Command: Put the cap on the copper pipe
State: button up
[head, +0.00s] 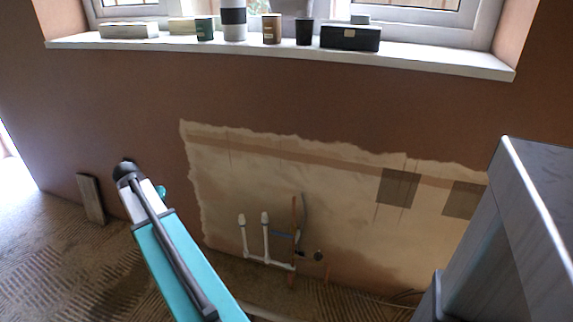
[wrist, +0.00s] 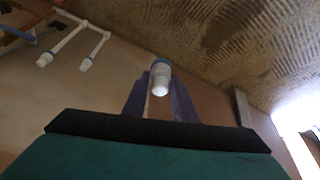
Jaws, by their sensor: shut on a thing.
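The copper pipe (head: 293,230) stands upright against the bare plaster patch low on the wall in the head view, beside a grey pipe. My gripper (wrist: 160,88) is shut on a white cap (wrist: 160,78) with a blue ring, held between its two purplish fingers in the wrist view. The cap is in the air, well apart from the pipes. In the head view my arm extends left of the pipes and hides most of the gripper and the cap.
Two white pipes with white ends (head: 254,240) stand left of the copper pipe. A dark grey cabinet (head: 530,220) is at right. A board (head: 91,199) leans on the wall at left. Cups and boxes line the windowsill (head: 270,50) above. The floor is rough.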

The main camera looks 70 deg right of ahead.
jog(key=s+d+r+m+g+p, duration=0.2)
jog(key=s+d+r+m+p, duration=0.15)
jog(key=s+d+p, duration=0.4)
jog(key=s+d+r+m+g+p, duration=0.15)
jog(key=s+d+m+p, duration=0.25)
jog(key=s+d, duration=0.65)
jog(key=s+d+r+m+p, duration=0.1)
jog(key=s+d+m+p, duration=0.1)
jog(key=s, duration=0.5)
jog(key=s+d+r+m+g+y+p, duration=0.1)
jog(key=s+d+m+p, duration=0.2)
jog(key=s+d+p, duration=0.2)
jog(key=s+d+r+m+g+p, duration=0.1)
jog(key=s+d+m+p, duration=0.1)
jog(key=s, duration=0.7)
jog(key=shift+s+d+r+m+p, duration=0.3)
jog(key=shift+d+p, duration=0.4)
jog(key=shift+p, duration=0.45)
jog(key=shift+w+f, duration=0.1)
jog(key=shift+f, duration=0.1)
jog(key=b, duration=0.2)
send_over(294, 198)
jog(key=shift+d+f, duration=0.1)
jog(key=shift+f, duration=2)
jog(key=shift+f+b, duration=0.45)
jog(key=shift+f, duration=0.35)
jog(key=shift+f+b, duration=0.75)
jog(key=shift+b, duration=0.15)
